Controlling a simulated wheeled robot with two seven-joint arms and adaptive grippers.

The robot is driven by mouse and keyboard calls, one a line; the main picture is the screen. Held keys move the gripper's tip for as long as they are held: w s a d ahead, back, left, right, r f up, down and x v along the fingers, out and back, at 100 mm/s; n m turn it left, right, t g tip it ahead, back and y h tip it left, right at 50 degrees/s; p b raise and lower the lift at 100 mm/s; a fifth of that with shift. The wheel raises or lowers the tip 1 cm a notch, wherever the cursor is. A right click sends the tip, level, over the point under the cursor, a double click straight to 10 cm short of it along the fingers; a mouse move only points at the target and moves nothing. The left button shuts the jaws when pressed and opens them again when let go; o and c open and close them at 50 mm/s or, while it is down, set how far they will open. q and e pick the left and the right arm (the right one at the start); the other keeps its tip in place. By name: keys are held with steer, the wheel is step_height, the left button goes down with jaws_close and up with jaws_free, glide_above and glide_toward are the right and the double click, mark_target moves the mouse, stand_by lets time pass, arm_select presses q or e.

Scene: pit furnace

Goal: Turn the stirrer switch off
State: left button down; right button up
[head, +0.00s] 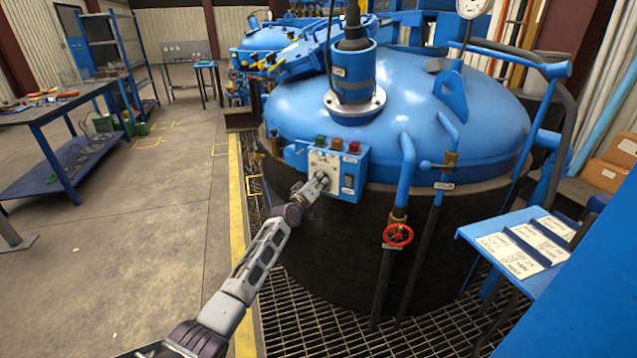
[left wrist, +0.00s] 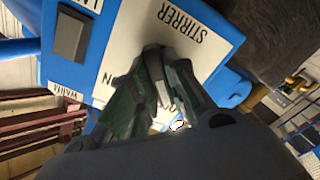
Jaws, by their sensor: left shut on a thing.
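The blue control box (head: 362,168) is mounted on the front of the blue-lidded furnace vessel (head: 450,95). Its white plate reads STIRRER, upside down in the left wrist view (left wrist: 205,35). My left gripper (head: 321,181) is at this plate, its arm reaching up from the lower left. In the left wrist view its dark fingers (left wrist: 163,88) are shut around the grey stirrer switch (left wrist: 160,82), which is mostly hidden between them. The ON/OFF marks are largely covered, so the switch's position cannot be told. My right gripper is not in view.
Green, amber and red lamps (head: 337,143) top the box, and a dark rocker (head: 348,181) is at its right. A red valve wheel (head: 397,236) and blue pipes (head: 406,175) stand to the right. A blue shelf (head: 510,245) holds labelled cards. Open floor lies left.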

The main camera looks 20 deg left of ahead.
arm_select(q)
steer(key=shift+f, duration=0.1)
steer(key=c, duration=1.4)
jaws_free()
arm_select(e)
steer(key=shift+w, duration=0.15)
arm_select(q)
steer(key=shift+s+a, duration=0.15)
steer(key=shift+s, duration=0.8)
steer(key=shift+s+a, duration=0.3)
steer(key=shift+s, duration=1.35)
steer(key=shift+s+a, duration=0.3)
steer(key=shift+s, duration=1.4)
steer(key=shift+s+a, duration=0.3)
steer(key=shift+s, duration=1.35)
